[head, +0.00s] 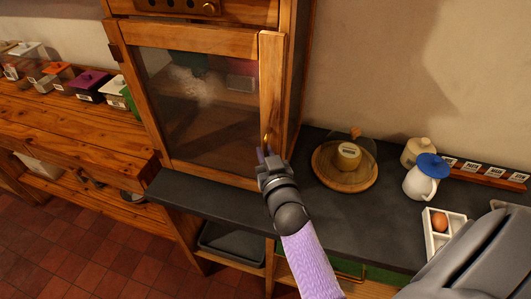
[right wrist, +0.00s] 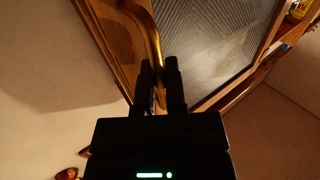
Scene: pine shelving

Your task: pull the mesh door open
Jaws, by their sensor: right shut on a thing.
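The mesh door (head: 205,95) is a pine frame with a see-through dark panel on the front of a wooden cabinet, in the middle of the head view. It looks shut or nearly so; I cannot tell whether there is a small gap. Its brass handle (right wrist: 153,32) is a curved bar on the wooden stile, and shows only as a small glint in the head view. My right gripper (head: 265,156) is at the lower right of the door. In the right wrist view its fingers (right wrist: 159,72) are shut on the handle's end, which they partly hide. My left gripper is not in view.
A dark counter (head: 330,215) runs under the door and to the right. On it stand a domed wooden board (head: 345,178), a white jug with a blue lid (head: 421,183) and an egg tray (head: 437,245). Lidded boxes (head: 88,88) line the left shelf.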

